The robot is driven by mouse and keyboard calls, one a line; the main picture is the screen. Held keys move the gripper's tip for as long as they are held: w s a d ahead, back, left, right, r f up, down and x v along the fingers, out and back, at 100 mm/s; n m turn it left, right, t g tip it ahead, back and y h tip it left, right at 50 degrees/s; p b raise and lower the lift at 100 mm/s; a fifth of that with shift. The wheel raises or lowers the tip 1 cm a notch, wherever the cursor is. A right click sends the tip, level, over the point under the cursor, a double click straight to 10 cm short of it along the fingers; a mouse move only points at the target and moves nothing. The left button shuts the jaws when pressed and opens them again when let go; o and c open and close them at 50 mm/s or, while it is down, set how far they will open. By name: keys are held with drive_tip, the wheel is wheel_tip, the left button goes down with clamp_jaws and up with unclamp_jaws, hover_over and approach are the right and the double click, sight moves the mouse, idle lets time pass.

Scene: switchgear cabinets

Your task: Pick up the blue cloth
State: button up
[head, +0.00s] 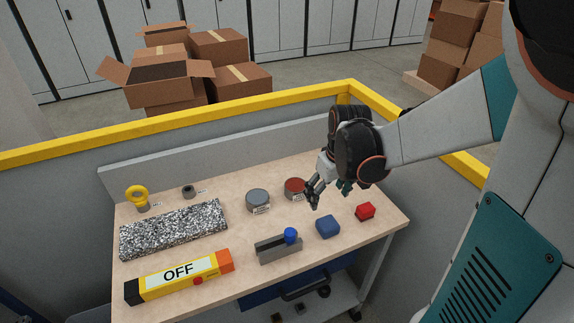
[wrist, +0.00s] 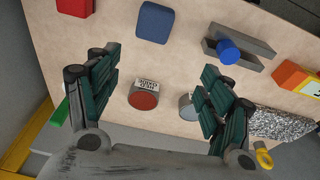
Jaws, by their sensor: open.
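The blue cloth (head: 328,227) appears as a small folded block with rounded edges, lying on the wooden tabletop (head: 230,270). It lies between a red block and a grey holder with a blue knob. It also shows in the wrist view (wrist: 156,22) at the top, beyond the fingertips. My gripper (head: 329,192) is above the back right of the table, behind the cloth and apart from it. In the wrist view my gripper (wrist: 160,80) has its dark green fingers spread wide, with nothing held between them.
A red block (head: 365,212) lies right of the cloth; the grey holder (head: 279,249) is left. A red-topped cylinder (head: 295,188) and grey cylinder (head: 258,200) stand behind. Left are a speckled slab (head: 173,230) and a yellow OFF bar (head: 180,276). Yellow-topped walls (head: 240,106) surround the table.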

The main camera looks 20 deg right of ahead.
drive_tip(key=s+d+f, duration=0.1)
drive_tip(key=s+d, duration=0.1)
drive_tip(key=b, duration=0.3)
hover_over(328, 222)
drive_tip(key=s, duration=0.1)
drive_tip(key=shift+m+g, duration=0.3)
drive_tip(key=shift+g, duration=0.1)
drive_tip(key=f, duration=0.7)
drive_tip(key=shift+s+f, duration=0.2)
drive_tip(key=shift+w+f+b, duration=0.2)
drive_tip(key=shift+f+b, duration=0.25)
drive_tip(key=shift+f, duration=0.6)
drive_tip(key=shift+w+f+b, duration=0.2)
drive_tip(key=shift+f+b, duration=0.25)
drive_tip(key=shift+f, duration=0.65)
drive_tip(key=shift+w+f+b, duration=0.2)
drive_tip(key=shift+f+b, duration=0.25)
drive_tip(key=shift+f, duration=0.6)
drive_tip(key=shift+r, duration=0.1)
drive_tip(key=shift+c, duration=0.3)
drive_tip(key=c, duration=1.2)
drive_tip(key=shift+r, duration=0.1)
wheel_tip(328, 222, up, 20)
drive_tip(key=p, duration=0.7)
